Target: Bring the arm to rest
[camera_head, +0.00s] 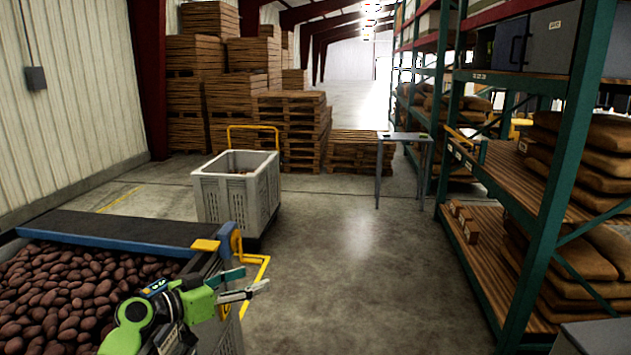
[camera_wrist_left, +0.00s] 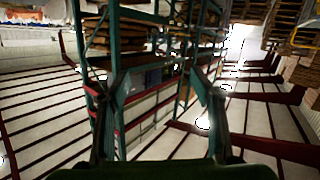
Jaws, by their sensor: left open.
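My left arm comes in at the bottom left of the head view, green and black. Its gripper (camera_head: 250,283) is open and empty, with its two fingers spread and pointing right. It is held beside the right end of the potato grader, in front of a yellow rail. In the left wrist view the two fingers (camera_wrist_left: 160,90) stand wide apart with nothing between them. That view looks across to racks and the hall structure and appears tilted. My right gripper does not show in either view.
The grader bed of potatoes (camera_head: 60,295) lies at the left, with a blue-edged dark belt (camera_head: 120,232) behind it. A grey crate (camera_head: 238,198) stands beyond. Green racks (camera_head: 545,220) with sacks line the right. Pallet stacks (camera_head: 290,125) stand behind. The middle floor is clear.

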